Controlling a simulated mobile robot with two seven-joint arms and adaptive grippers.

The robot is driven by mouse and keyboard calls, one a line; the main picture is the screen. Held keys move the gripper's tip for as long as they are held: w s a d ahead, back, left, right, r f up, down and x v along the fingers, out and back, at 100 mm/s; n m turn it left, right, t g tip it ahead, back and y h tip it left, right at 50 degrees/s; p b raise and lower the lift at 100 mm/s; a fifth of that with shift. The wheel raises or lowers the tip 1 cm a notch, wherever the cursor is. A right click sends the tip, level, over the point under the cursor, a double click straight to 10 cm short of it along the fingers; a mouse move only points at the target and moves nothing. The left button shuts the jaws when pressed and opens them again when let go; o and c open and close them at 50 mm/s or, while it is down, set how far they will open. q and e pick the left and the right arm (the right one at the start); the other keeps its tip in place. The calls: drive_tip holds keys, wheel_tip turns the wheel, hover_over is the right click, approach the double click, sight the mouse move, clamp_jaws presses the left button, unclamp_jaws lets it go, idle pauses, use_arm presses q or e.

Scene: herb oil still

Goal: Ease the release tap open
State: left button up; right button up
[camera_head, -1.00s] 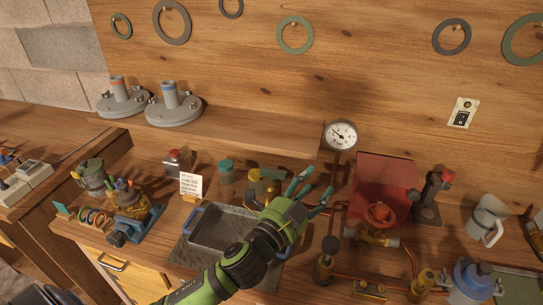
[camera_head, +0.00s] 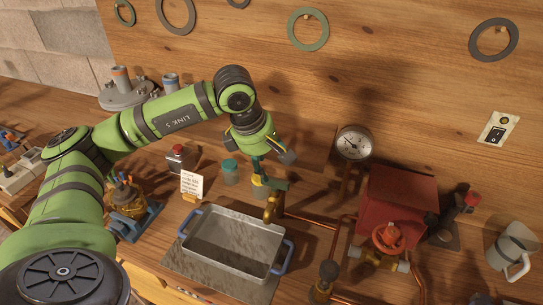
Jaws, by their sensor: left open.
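A brass tap (camera_head: 272,208) stands at the right rear of the metal tray, with a copper pipe running right from it. My left gripper (camera_head: 268,177) is open and points down just above and behind this tap. Its fingers partly overlap a yellow-lidded jar (camera_head: 259,192); I cannot tell whether they touch the tap. An orange-red handwheel (camera_head: 388,236) sits on a brass valve in front of the red box, well right of the gripper. My right gripper is not in view.
The grey tray (camera_head: 230,262) with blue handles stands below the tap. A pressure gauge (camera_head: 354,143), red box (camera_head: 400,196) and mug (camera_head: 511,250) stand to the right. A teal-lidded jar (camera_head: 230,172) and white card (camera_head: 191,185) are left of the gripper.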

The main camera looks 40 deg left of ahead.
sight(275, 179)
use_arm(q)
drive_tip(key=x, duration=0.2)
drive_tip(key=p+x, duration=0.1)
drive_tip(key=x, duration=0.1)
drive_tip(key=p+x, duration=0.1)
drive_tip(key=x, duration=0.1)
drive_tip(key=shift+a, duration=0.2)
drive_tip(key=shift+w+f+p, duration=0.1)
drive_tip(key=shift+f+p, duration=0.2)
drive_tip(key=shift+f, duration=0.15)
clamp_jaws()
drive_tip(key=shift+d+f+n+b, duration=0.1)
drive_tip(key=shift+f+n+b, duration=0.05)
drive_tip(key=shift+n+b, duration=0.35)
drive_tip(key=shift+n+y, duration=0.5)
drive_tip(key=shift+n, duration=0.1)
